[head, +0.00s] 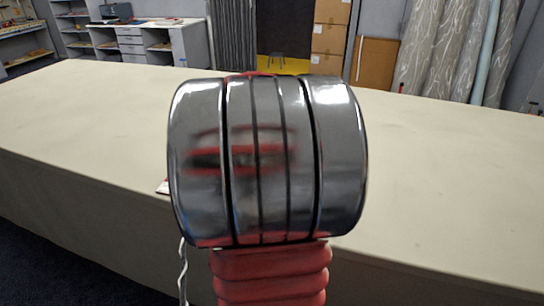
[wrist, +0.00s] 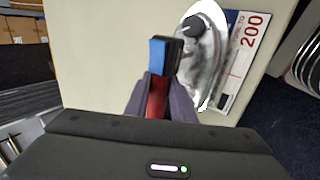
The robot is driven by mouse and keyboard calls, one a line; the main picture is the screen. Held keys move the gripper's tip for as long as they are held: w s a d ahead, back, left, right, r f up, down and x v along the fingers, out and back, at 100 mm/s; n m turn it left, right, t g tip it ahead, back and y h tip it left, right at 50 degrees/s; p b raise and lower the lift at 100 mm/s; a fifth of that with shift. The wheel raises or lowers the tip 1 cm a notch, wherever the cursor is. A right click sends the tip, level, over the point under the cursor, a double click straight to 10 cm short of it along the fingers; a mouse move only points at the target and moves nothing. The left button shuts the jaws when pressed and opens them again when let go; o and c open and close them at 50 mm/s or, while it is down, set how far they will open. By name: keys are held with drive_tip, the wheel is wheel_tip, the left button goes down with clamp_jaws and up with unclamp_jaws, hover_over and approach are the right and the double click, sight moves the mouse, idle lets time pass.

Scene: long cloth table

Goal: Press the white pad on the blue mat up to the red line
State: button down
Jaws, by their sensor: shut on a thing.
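In the wrist view my gripper (wrist: 157,88) is shut on a red handle-like piece (wrist: 156,101). A blue block (wrist: 157,55) and a black end show just beyond the fingers. A shiny chrome body (wrist: 208,62), like an iron, with a black knob (wrist: 192,27) lies right beside them. I cannot tell whether the held piece is joined to it. A white card (wrist: 246,40) with a red "200" and a thin red line lies partly under or behind the chrome body. I cannot make out a white pad or blue mat. My arm hides the table's middle in the head view.
The long pale cloth table (head: 440,150) looks bare to both sides of my arm. Its near edge drops to dark carpet. A thin white cord (head: 183,272) hangs at this edge. Shelves, boxes (head: 330,38) and fabric rolls (head: 447,50) stand well behind the table.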

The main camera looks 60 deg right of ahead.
drive_tip(key=shift+a+f, duration=0.1)
drive_tip(key=shift+f, duration=0.5)
idle(1.7)
drive_tip(key=shift+r, duration=3.95)
drive_tip(key=shift+r, duration=2.9)
